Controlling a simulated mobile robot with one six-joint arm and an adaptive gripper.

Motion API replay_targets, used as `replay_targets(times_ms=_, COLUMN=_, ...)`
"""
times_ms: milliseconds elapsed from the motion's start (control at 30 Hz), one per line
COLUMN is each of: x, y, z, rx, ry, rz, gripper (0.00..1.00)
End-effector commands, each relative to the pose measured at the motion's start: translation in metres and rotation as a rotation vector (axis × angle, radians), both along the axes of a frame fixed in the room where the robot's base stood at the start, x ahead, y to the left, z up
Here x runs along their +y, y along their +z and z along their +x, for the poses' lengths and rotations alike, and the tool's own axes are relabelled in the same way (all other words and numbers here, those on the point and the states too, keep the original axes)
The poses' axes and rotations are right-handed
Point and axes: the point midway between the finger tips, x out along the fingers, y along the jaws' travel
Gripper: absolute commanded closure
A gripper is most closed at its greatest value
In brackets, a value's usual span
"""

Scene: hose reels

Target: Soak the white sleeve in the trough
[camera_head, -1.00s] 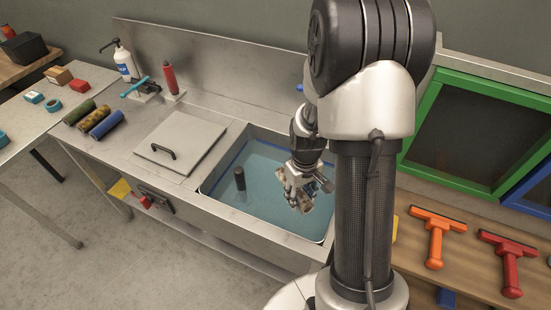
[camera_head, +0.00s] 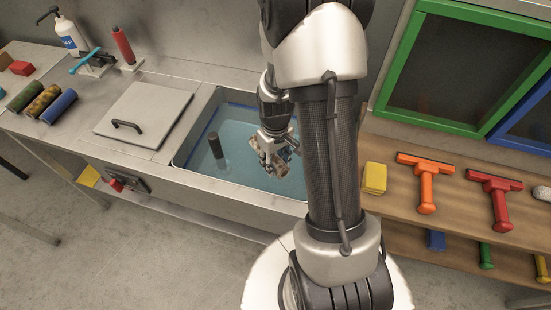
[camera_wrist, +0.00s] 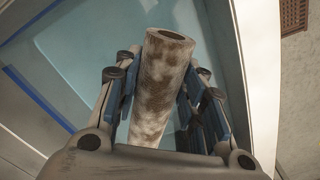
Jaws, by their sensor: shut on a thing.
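The white sleeve (camera_wrist: 160,85) is a hollow tube, off-white with brown dirty patches, held between the blue-padded fingers of my gripper (camera_wrist: 163,105) in the wrist view. In the head view the sleeve (camera_head: 283,160) shows small at the end of my gripper (camera_head: 275,150). The trough (camera_head: 240,180) is a steel basin of blue-tinted water. My gripper is over the right part of the trough, shut on the sleeve. I cannot tell whether the sleeve touches the water.
A dark upright post (camera_head: 216,145) stands in the trough. A lid with a handle (camera_head: 145,115) lies left of it. Green, brown and blue rollers (camera_head: 58,106) lie further left. A yellow sponge (camera_head: 375,178), an orange squeegee (camera_head: 426,180) and a red squeegee (camera_head: 498,195) lie on the right shelf.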

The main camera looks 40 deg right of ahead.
Motion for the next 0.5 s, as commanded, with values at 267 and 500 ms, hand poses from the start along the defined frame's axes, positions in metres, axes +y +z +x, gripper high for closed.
replay_targets(times_ms=267, x=0.000, y=-0.038, z=0.000, rx=0.001, ry=0.000, rz=0.000, gripper=0.87)
replay_targets(times_ms=500, x=0.000, y=-0.066, z=0.000, rx=0.000, ry=0.000, rz=0.000, gripper=0.87)
